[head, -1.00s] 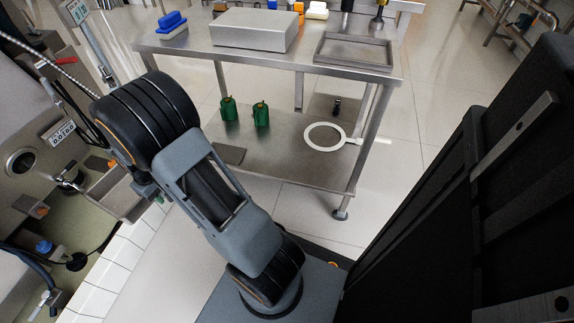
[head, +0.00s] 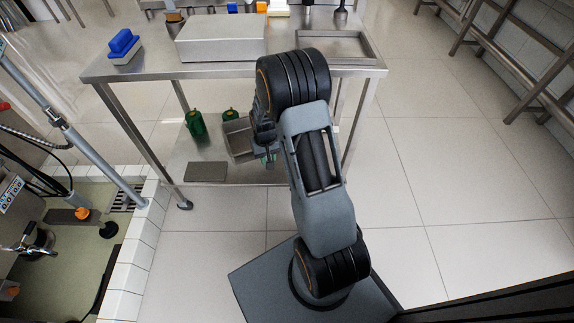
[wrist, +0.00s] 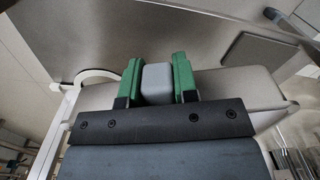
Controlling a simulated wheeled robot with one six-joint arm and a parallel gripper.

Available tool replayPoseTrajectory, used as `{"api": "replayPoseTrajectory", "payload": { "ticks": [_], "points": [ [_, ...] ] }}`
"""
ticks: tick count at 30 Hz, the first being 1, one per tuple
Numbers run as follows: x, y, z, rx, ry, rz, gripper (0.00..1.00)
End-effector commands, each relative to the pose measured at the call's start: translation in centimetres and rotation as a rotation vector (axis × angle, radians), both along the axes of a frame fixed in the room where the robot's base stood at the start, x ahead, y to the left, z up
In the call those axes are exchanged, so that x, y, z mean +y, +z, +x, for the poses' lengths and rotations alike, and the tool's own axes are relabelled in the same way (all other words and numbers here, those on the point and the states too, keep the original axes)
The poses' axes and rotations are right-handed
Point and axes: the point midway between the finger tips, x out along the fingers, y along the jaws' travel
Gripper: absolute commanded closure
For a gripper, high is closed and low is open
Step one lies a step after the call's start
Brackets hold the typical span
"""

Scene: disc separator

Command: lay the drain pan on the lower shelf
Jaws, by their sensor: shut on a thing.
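The drain pan is a shallow grey metal tray (head: 238,138). It shows in the head view at the lower shelf (head: 176,152) of the steel table, and wide behind the jaws in the wrist view (wrist: 205,90). My gripper (wrist: 157,82) has green fingertips shut on the pan's grey grip block. In the head view my gripper (head: 268,160) is at the pan's right side, partly hidden by my arm. The pan looks held over the shelf, under the tabletop; I cannot tell whether it touches the shelf.
Two green containers (head: 196,124) stand behind and left of the pan. A dark flat plate (head: 206,171) lies at the shelf's front. The tabletop (head: 150,66) carries a metal box (head: 220,40) and tray.

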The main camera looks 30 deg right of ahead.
Motion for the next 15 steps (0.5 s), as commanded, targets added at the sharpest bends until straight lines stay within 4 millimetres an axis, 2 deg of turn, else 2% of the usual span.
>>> {"api": "replayPoseTrajectory", "payload": {
  "ticks": [9,15],
  "points": [
    [-1.3,-6.5,-0.7,0.002,-0.283,-0.001,1.0],
    [-1.7,-8.7,-1.1,-0.001,-0.351,-0.001,1.0]
  ]
}}
